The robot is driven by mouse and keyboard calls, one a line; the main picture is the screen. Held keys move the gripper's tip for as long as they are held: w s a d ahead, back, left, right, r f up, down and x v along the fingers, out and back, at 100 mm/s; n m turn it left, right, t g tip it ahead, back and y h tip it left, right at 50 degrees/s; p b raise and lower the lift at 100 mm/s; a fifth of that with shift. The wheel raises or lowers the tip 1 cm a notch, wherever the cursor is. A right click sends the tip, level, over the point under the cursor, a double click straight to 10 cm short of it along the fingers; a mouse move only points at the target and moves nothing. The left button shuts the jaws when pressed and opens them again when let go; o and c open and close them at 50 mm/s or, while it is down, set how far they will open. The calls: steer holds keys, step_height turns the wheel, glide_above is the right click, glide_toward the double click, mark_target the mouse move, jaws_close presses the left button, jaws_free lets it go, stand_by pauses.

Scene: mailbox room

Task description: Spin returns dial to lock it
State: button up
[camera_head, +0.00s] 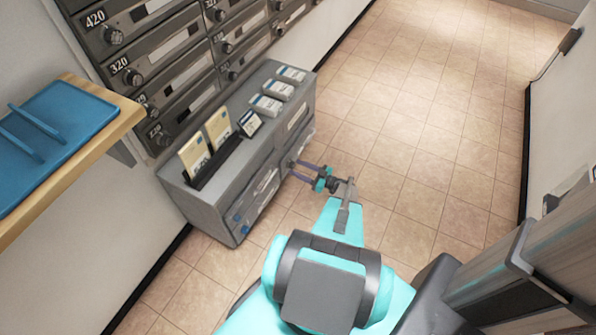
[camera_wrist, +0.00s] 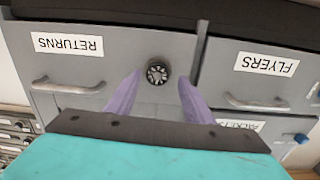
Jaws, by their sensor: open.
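The returns dial (camera_wrist: 157,72) is a round dark knob with a pale patterned face on the grey drawer front labelled RETURNS (camera_wrist: 68,44), whose label appears upside down in the wrist view. My gripper (camera_wrist: 159,79) is open, with one purple finger on each side of the dial. A gap shows between the dial and each fingertip, so the fingers are around it but not clamped on it. In the head view my gripper (camera_head: 294,168) is at the front of the grey cabinet (camera_head: 205,208); the dial is too small to make out clearly there.
A FLYERS drawer (camera_wrist: 265,65) with a handle sits beside the returns drawer. Envelopes and card stacks (camera_head: 265,104) lie on the cabinet top. Numbered mailboxes (camera_head: 165,55) line the wall, and a wooden shelf (camera_head: 110,120) holds a blue tray. Tiled floor (camera_head: 430,130) is clear.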

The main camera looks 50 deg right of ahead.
steer(key=shift+s, duration=0.15)
steer(key=v, duration=1.3)
steer(key=shift+s+p, duration=0.3)
steer(key=shift+p, duration=0.1)
steer(key=shift+s, duration=0.1)
